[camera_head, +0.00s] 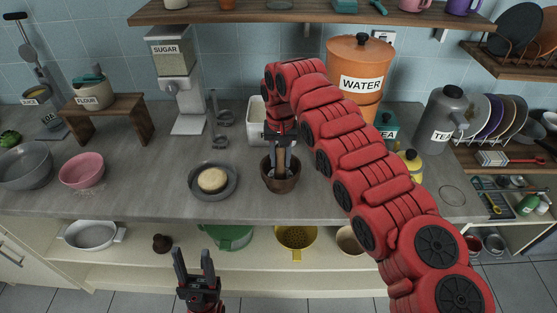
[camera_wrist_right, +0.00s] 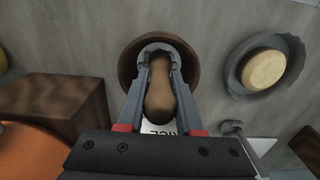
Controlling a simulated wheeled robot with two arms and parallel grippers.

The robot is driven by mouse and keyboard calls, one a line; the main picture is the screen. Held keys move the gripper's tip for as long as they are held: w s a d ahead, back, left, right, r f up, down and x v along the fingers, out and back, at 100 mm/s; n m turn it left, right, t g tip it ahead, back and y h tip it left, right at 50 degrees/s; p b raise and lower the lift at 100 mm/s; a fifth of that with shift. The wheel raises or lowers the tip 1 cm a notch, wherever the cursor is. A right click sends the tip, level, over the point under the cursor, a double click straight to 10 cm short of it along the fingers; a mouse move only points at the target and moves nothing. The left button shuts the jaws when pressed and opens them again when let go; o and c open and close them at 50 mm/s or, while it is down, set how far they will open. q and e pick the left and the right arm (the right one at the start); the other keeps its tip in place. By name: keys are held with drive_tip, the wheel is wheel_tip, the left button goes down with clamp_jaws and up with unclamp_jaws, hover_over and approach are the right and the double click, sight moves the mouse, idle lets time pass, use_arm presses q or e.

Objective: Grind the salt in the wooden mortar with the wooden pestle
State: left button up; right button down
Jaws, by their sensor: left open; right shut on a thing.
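The dark wooden mortar (camera_head: 281,181) stands on the grey counter near its front edge, in the middle of the head view. It also shows in the right wrist view (camera_wrist_right: 127,65). The lighter wooden pestle (camera_wrist_right: 160,97) is between the fingers of my right gripper (camera_wrist_right: 162,60), which is shut on it over the mortar. In the head view the pestle's lower end is down inside the mortar, and my right gripper (camera_head: 282,143) points down from above. Salt inside the mortar cannot be made out. My left gripper (camera_head: 194,268) is open and empty, in front of the counter and low.
A grey dish with a round pale item (camera_head: 212,180) stands just left of the mortar. An orange water container (camera_head: 357,75), a white container (camera_head: 256,120) and a sugar dispenser (camera_head: 178,90) stand behind. A pink bowl (camera_head: 82,170) is further left. The counter between it and the dish is clear.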

drive_tip(key=shift+w+d+r+p, duration=0.1)
drive_tip(key=shift+r+p, duration=0.05)
drive_tip(key=shift+p, duration=0.15)
drive_tip(key=shift+w+d+p, duration=0.4)
drive_tip(key=shift+d+p, duration=0.05)
drive_tip(key=shift+p, duration=0.05)
drive_tip(key=shift+w+a+p, duration=0.1)
drive_tip(key=shift+a+p, duration=0.4)
drive_tip(key=shift+a, duration=0.05)
drive_tip(key=shift+a+p, duration=0.35)
drive_tip(key=shift+a, duration=0.1)
drive_tip(key=shift+d+f+b, duration=0.25)
drive_tip(key=shift+d+b, duration=0.1)
drive_tip(key=shift+b, duration=0.45)
drive_tip(key=shift+s+d+b, duration=0.15)
drive_tip(key=shift+s+b, duration=0.2)
drive_tip(key=shift+s, duration=0.25)
